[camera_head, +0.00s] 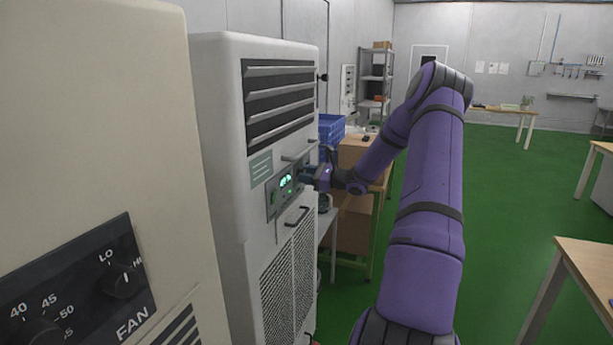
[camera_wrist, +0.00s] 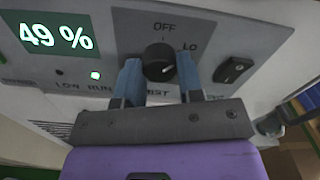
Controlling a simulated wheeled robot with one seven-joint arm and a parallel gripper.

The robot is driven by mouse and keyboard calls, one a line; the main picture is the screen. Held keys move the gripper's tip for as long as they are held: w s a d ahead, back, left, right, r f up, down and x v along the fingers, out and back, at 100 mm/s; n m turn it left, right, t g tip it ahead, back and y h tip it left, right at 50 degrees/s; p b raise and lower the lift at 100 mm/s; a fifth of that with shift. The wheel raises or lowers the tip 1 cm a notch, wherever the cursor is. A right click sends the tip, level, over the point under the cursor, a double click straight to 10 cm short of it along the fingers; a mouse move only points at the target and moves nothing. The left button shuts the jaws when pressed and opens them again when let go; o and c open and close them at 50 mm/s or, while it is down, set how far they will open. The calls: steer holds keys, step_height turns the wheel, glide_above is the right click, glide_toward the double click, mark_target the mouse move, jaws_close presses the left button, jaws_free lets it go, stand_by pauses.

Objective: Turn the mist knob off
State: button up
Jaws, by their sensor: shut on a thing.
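The black mist knob (camera_wrist: 159,62) sits on the grey control panel (camera_wrist: 215,40) in the wrist view. OFF is printed above it and LO to its upper right; the label below is partly hidden by my gripper. My gripper (camera_wrist: 158,66) has its two blue fingers on the left and right sides of the knob, shut on it. I cannot tell clearly where the knob's pointer aims. In the head view my gripper (camera_head: 308,174) reaches the panel of the tall white cabinet unit (camera_head: 222,130), and the knob is hidden there.
A green display (camera_wrist: 55,37) reads 49 %, with a lit green lamp (camera_wrist: 95,76) below. A black rocker switch (camera_wrist: 234,70) is right of the knob. A nearer beige unit with a FAN knob (camera_head: 122,282) stands at left. Green floor (camera_head: 510,200) is open at right.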

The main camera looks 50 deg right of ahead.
steer(key=shift+n, duration=4.3)
steer(key=o, duration=0.9)
steer(key=v, duration=1)
steer(key=shift+s+d, duration=0.2)
steer(key=shift+s, duration=0.15)
